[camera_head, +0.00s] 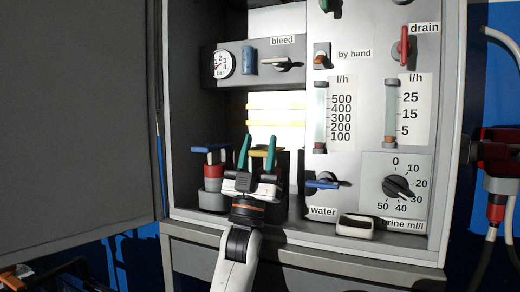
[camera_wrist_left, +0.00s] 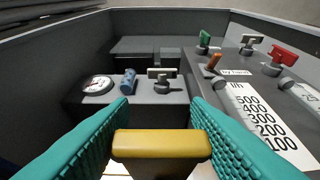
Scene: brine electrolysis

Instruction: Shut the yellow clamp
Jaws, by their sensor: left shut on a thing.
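The yellow clamp (camera_wrist_left: 162,144) shows as a yellow bar at the bottom middle of the left wrist view, lying crosswise between the two teal fingers. In the head view the yellow clamp (camera_head: 259,153) shows as a small yellow piece between the same fingers. My left gripper (camera_head: 257,155) is shut on the yellow clamp, with one finger at each end of the bar. It also fills the lower part of the left wrist view (camera_wrist_left: 160,125). What lies under the bar is mostly hidden by the gripper. My right gripper is in neither view.
A pressure gauge (camera_head: 222,63) and bleed valve (camera_head: 280,65) sit above. The cabinet's open door (camera_head: 75,120) stands at the left.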

